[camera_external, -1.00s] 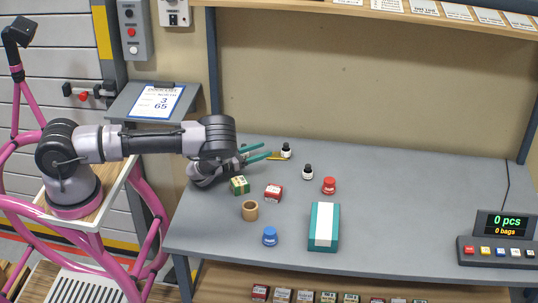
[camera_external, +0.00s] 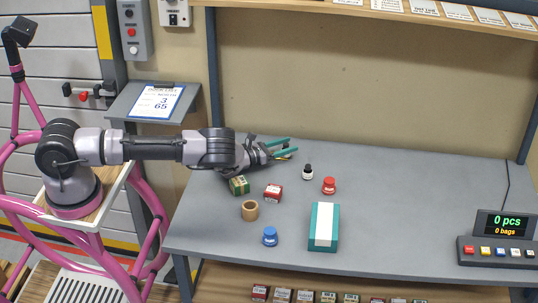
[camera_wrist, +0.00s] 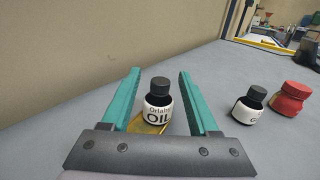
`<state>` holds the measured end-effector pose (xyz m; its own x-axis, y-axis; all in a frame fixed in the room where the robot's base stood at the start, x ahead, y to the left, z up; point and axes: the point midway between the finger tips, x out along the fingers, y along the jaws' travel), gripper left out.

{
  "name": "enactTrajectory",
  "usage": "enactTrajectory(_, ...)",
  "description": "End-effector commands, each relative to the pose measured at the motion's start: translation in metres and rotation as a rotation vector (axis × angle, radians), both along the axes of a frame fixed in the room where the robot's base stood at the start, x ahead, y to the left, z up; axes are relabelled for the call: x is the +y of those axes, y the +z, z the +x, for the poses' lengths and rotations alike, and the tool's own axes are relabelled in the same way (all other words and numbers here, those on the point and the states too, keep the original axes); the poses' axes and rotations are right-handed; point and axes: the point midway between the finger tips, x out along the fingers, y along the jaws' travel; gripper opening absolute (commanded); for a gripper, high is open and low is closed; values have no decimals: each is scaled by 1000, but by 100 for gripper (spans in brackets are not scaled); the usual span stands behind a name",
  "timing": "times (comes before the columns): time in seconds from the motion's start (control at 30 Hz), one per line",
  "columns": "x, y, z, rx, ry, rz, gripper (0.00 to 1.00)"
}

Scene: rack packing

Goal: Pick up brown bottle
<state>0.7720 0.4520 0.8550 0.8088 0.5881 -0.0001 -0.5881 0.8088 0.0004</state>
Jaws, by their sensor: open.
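A small dark-capped bottle with a white "OIL" label (camera_wrist: 158,105) stands upright between the two teal fingers of my gripper (camera_wrist: 160,72) in the wrist view. A gap shows on each side of it, so the open fingers appear not to grip it. A yellow-brown flat patch (camera_wrist: 147,128) shows at its base. In the external view my gripper (camera_external: 291,146) reaches low over the back left of the table, and its fingers mostly hide this bottle. A similar black-capped bottle with a white label (camera_external: 307,172) stands apart to the right, also in the wrist view (camera_wrist: 248,106). Neither body looks clearly brown.
The wall (camera_wrist: 60,50) is close behind. The table's right half is largely clear.

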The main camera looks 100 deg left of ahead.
Motion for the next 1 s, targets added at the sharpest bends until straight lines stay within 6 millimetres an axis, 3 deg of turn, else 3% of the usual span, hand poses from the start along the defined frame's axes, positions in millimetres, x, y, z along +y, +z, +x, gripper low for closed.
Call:
enactTrajectory(0.17,0,0,0,0,0,0,61)
enactTrajectory(0.27,0,0,0,0,0,0,30)
enactTrajectory(0.33,0,0,0,0,0,0,3)
enactTrajectory(0.37,0,0,0,0,0,0,0)
enactTrajectory(0.73,0,7,0,-1,0,1,0)
enactTrajectory(1.0,1,58,0,-3,2,1,0)
